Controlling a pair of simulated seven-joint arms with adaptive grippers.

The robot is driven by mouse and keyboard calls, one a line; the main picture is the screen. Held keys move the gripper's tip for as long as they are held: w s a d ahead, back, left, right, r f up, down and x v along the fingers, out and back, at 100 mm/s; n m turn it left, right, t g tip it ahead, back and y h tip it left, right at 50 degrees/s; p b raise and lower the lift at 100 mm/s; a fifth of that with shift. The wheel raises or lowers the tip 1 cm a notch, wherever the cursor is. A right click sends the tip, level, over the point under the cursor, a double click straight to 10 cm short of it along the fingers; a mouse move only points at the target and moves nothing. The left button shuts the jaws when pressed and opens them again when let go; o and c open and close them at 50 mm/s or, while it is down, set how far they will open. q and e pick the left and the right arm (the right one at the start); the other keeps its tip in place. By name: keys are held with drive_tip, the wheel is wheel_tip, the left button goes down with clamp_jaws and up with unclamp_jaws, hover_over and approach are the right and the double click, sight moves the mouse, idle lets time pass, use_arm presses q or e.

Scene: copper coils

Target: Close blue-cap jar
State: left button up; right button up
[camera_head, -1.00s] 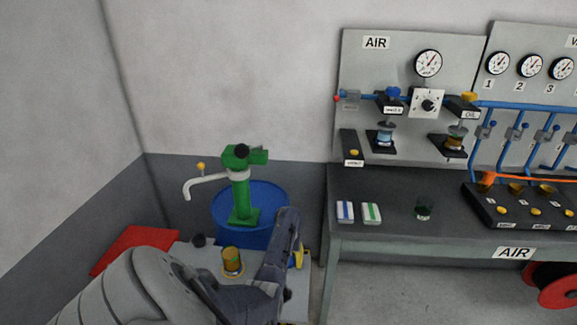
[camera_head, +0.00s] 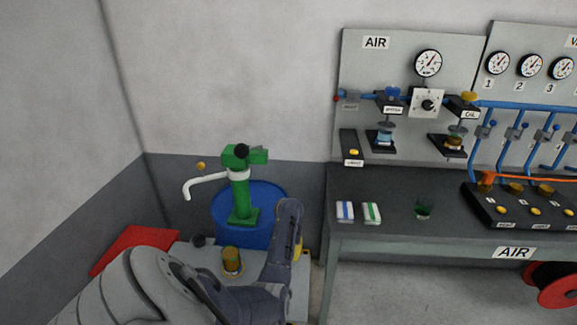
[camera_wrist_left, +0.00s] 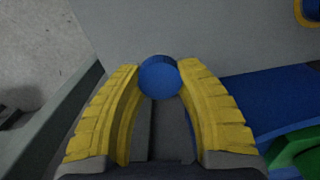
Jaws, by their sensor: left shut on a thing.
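A round blue cap (camera_wrist_left: 159,77) sits between the yellow fingertips of my left gripper (camera_wrist_left: 158,82) in the left wrist view. The fingers are shut on it. Any jar body under the cap is hidden in this view. In the head view my left gripper (camera_head: 298,250) is mostly behind my own arm, with only a bit of yellow finger showing over the right side of the small grey table (camera_head: 300,285). The cap is hidden there. My right gripper is not in view.
An amber jar (camera_head: 231,262) and a small dark round item (camera_head: 198,241) stand on the small table. A blue barrel (camera_head: 265,205) with a green pump (camera_head: 240,195) is behind. A dark bench (camera_head: 400,185) with the AIR panel (camera_head: 365,70) stands to the right.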

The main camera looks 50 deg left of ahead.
use_arm(q)
drive_tip(key=shift+r, duration=3.05)
